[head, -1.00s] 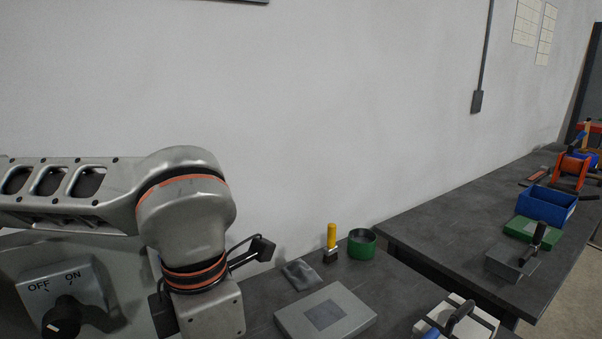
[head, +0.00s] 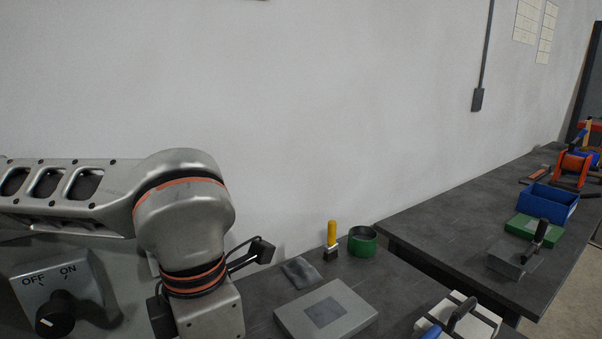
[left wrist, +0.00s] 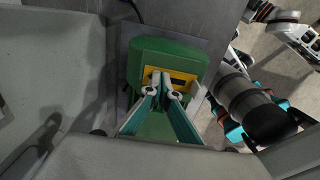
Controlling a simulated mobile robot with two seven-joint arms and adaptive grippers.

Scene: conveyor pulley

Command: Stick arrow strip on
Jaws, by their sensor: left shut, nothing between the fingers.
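My left gripper (left wrist: 163,84) shows in the left wrist view, shut and empty, its two teal fingers together. Its tips are in front of a green housing (left wrist: 152,52) with a yellow patch (left wrist: 186,76) holding a dark slot. I cannot tell whether the tips touch the patch. In the head view my left arm comes in from the left; its fingers are below the frame. I cannot make out an arrow strip in either view. My right gripper is not clearly seen.
A grey switch box (head: 62,290) marked OFF and ON stands at the lower left. The bench holds a grey plate (head: 350,318), a grey cloth (head: 300,272), a yellow-handled tool (head: 331,236) and a green cup (head: 362,241). A second table (head: 440,215) carries a blue bin (head: 548,204).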

